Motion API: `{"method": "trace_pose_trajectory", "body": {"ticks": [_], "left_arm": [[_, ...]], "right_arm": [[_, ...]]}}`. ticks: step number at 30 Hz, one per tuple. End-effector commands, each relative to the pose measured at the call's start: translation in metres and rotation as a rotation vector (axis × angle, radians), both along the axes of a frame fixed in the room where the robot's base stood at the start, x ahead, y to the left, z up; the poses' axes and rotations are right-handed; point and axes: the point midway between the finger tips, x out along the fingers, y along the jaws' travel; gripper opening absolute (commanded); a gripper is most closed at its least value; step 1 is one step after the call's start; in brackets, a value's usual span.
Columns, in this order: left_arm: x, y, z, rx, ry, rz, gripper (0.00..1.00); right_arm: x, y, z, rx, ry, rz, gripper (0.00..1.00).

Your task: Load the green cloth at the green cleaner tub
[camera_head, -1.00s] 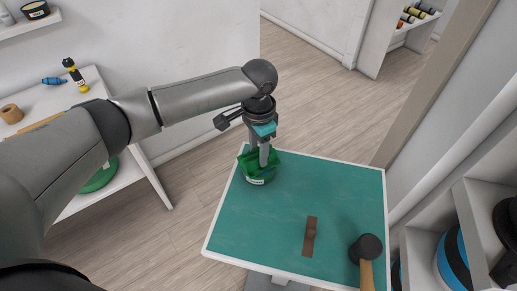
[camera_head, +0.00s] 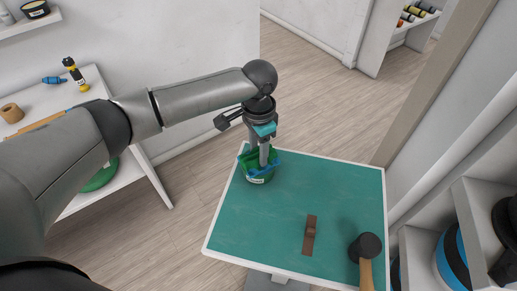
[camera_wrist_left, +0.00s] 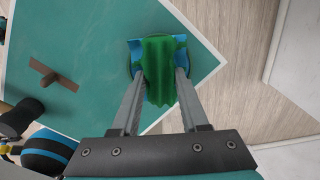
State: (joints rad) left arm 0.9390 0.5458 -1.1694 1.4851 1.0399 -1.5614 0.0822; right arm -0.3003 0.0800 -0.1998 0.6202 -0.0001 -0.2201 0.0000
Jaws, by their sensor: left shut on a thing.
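My left gripper (camera_head: 264,160) is shut on the green cloth (camera_wrist_left: 160,65), at the far left corner of the teal table. The cloth hangs in folds between the fingers; in the left wrist view the gripper (camera_wrist_left: 161,76) pinches it from both sides. Blue patches now show at the cloth's edges. The green cleaner tub (camera_head: 259,180), with a pale label, stands on the table directly under the gripper. The cloth is at the tub's mouth and hides most of its inside. My right gripper is not in view.
On the teal table (camera_head: 290,215) lie a brown block-like piece (camera_head: 309,236) and a dark-headed mallet (camera_head: 366,246). A white shelf with tape and bottles stands left; a rack (camera_head: 470,205) stands close on the right.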

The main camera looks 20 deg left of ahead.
Motion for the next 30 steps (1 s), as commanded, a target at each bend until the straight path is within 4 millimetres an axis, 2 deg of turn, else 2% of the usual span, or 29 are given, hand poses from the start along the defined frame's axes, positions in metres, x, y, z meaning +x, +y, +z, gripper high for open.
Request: {"method": "trace_pose_trajectory", "body": {"ticks": [30], "left_arm": [[-0.0010, -0.0004, -0.0019, 0.000, 0.003, -0.001, 0.00]], "right_arm": [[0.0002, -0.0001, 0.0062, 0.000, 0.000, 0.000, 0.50]]}}
